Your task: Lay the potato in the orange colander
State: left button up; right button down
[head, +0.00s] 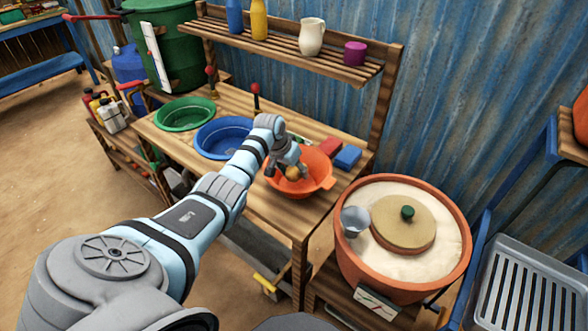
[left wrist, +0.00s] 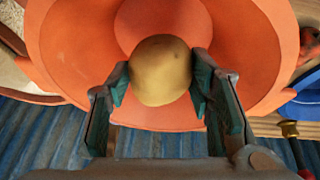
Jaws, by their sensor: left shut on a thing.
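The potato (left wrist: 160,70) is yellow-brown and rounded. My left gripper (left wrist: 160,83) is shut on it, with a finger pad on each side. In the head view my left gripper (head: 290,165) is over the orange colander (head: 318,178), and the potato (head: 292,172) shows between its fingers. The colander also fills most of the left wrist view (left wrist: 70,45), behind the potato. I cannot tell whether the potato touches the colander's bottom. My right gripper is not in view.
A blue basin (head: 222,138) and a green basin (head: 184,113) sit left of the colander in the wooden table. Red (head: 331,147) and blue (head: 347,157) blocks lie behind it. A large pot of pale grain (head: 440,240) stands to the right. A shelf (head: 290,47) hangs above.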

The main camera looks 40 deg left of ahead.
pick_arm(q)
jog(key=shift+f+b, duration=1)
jog(key=shift+f, duration=0.35)
dwell(0.5)
dwell(0.3)
jog(key=o, duration=1.4)
jog(key=v, duration=1.2)
